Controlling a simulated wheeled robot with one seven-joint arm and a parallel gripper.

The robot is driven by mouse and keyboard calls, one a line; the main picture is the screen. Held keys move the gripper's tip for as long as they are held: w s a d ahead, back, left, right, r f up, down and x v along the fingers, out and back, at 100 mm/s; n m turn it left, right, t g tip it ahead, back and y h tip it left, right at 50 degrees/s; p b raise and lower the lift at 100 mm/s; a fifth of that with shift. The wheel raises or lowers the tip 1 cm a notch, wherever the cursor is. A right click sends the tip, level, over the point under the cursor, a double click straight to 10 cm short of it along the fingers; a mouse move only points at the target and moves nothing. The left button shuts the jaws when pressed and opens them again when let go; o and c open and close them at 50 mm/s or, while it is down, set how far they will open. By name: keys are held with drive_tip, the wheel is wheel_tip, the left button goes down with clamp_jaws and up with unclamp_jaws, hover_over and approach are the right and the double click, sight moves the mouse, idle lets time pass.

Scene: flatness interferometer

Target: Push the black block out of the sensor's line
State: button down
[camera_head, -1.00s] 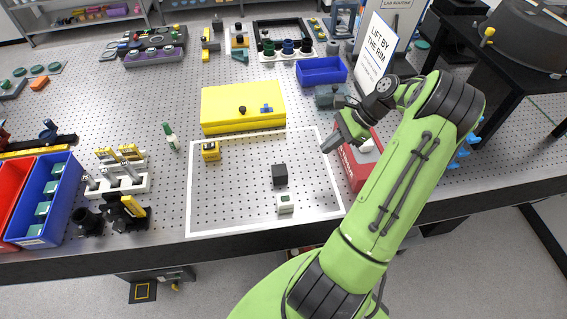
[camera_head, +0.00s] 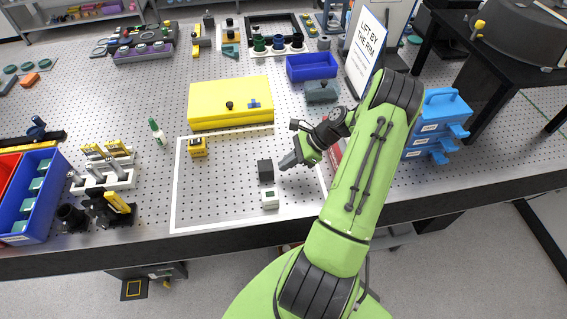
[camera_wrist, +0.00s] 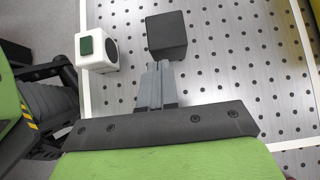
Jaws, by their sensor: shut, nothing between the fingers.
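The black block (camera_head: 265,170) stands on the perforated table inside a white outlined rectangle. It also shows at the top of the wrist view (camera_wrist: 166,36). My gripper (camera_head: 283,165) is shut and empty, low over the table at the block's right side. In the wrist view its fingertips (camera_wrist: 158,66) are right at the block's near face; I cannot tell whether they touch it. A small white box with a green top (camera_head: 269,199), possibly the sensor, stands in front of the block. A yellow box with a dark front (camera_head: 197,147) stands at the rectangle's back left corner.
A flat yellow case (camera_head: 230,100) lies behind the rectangle. A blue tray (camera_head: 312,67) and a grey block (camera_head: 321,92) stand farther back. A red box is mostly hidden behind my arm.

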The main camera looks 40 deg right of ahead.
sight(266, 170)
drive_tip(key=shift+w+a, duration=0.25)
drive_tip(key=shift+a, duration=0.15)
drive_tip(key=w+a, duration=0.1)
drive_tip(key=a, duration=0.1)
drive_tip(key=w+a+p, duration=0.1)
drive_tip(key=w+a, duration=0.2)
drive_tip(key=a, duration=0.1)
drive_tip(key=shift+w+a+p, duration=0.3)
drive_tip(key=shift+a+p, duration=0.05)
drive_tip(key=shift+s+d, duration=0.1)
